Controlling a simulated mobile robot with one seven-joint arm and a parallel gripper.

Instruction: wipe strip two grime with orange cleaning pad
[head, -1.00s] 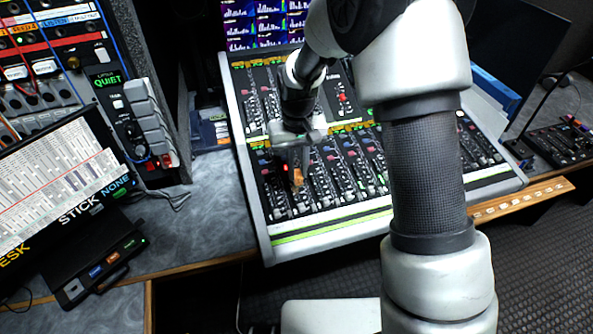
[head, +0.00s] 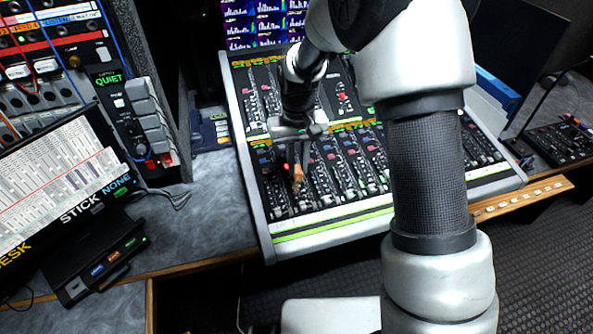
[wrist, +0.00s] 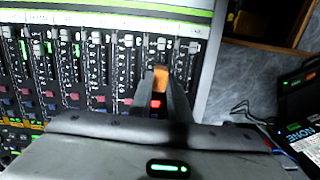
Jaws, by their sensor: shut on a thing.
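My gripper (head: 292,168) hangs over the left part of the mixing console (head: 330,225), fingers pointing down at the channel strips. It is shut on the orange cleaning pad (head: 298,173), a small orange-brown block. In the wrist view the pad (wrist: 160,72) shows between the fingers (wrist: 160,95), close over a strip near the console's side edge. I cannot tell whether the pad touches the panel. A brownish smudge (head: 302,196) shows just below the pad; I cannot tell whether it is grime. The rest of that strip is partly hidden by the gripper.
A panel marked QUIET (head: 135,110) and a rack with cables (head: 40,60) stand at the left. A black box with lit buttons (head: 100,262) lies on the desk. A smaller control panel (head: 560,140) sits at the right. Bare desk (head: 205,225) lies left of the console.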

